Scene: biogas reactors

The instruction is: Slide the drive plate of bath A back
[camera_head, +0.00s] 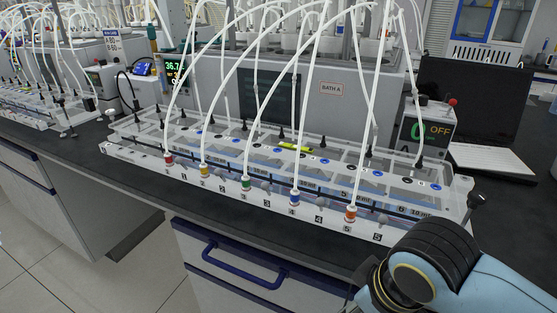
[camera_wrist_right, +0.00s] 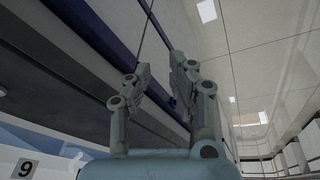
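The grey bath with the BATH A sign (camera_head: 332,88) stands on the dark bench in the head view. In front of it runs a long rack with a clear top plate (camera_head: 330,163) and a white numbered front rail (camera_head: 220,187). White tubes with coloured ends come down to the rail. I cannot tell for sure which part is the drive plate. My right arm enters at the lower right of the head view, and its gripper is hidden there. In the right wrist view my right gripper (camera_wrist_right: 160,66) is open and empty, its two fingers apart. My left gripper is out of view.
A control box (camera_head: 428,132) reading 0 OFF and a laptop (camera_head: 480,110) stand right of the rack. Blue-handled drawers (camera_head: 245,262) lie below the bench edge. A second rack (camera_head: 45,108) stands at far left.

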